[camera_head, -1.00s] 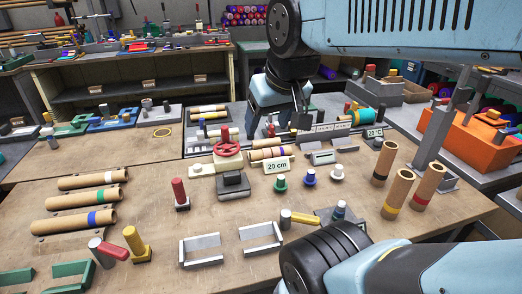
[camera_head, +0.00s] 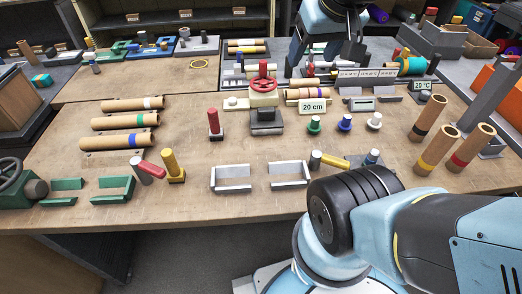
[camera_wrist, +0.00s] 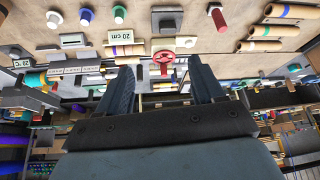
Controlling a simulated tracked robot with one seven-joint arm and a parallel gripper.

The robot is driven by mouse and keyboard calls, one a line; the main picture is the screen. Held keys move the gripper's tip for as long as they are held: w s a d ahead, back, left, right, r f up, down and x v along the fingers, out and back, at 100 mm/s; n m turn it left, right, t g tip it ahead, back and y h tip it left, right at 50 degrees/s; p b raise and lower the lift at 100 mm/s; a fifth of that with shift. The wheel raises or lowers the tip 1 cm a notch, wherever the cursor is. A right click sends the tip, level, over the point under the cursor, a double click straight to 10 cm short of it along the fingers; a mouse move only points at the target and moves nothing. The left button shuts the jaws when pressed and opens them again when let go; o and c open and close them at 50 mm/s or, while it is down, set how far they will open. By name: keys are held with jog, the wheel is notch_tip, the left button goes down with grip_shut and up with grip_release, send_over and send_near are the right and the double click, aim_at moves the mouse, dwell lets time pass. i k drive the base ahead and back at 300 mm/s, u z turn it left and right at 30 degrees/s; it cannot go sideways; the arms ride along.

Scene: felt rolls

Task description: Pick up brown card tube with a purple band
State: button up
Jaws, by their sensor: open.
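In the head view, a brown card tube (camera_head: 307,93) lies behind the "20 cm" sign, with a purplish band and an orange-red one. Three more tubes lie in a row at the left. The nearest (camera_head: 124,141) has a blue-violet band, the middle one (camera_head: 125,121) a green band, and the far one (camera_head: 132,104) a pale band. I cannot tell for sure which band counts as purple. My gripper (camera_wrist: 162,85) is open and empty in the wrist view. In the head view it shows only partly, at the top, beyond the sign.
A red handwheel press (camera_head: 264,95) stands left of the "20 cm" sign (camera_head: 312,107). Three tubes stand upright at the right, including a yellow-banded one (camera_head: 438,150). Coloured pegs (camera_head: 345,123) stand mid-bench. Grey brackets (camera_head: 232,178) are near the front edge. The bench's left rear is mostly clear.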

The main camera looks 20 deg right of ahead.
aim_at(304, 93)
jog(key=z, duration=1)
jog(key=k, duration=1.1)
jog(key=u, duration=0.65)
jog(key=i, duration=1.05)
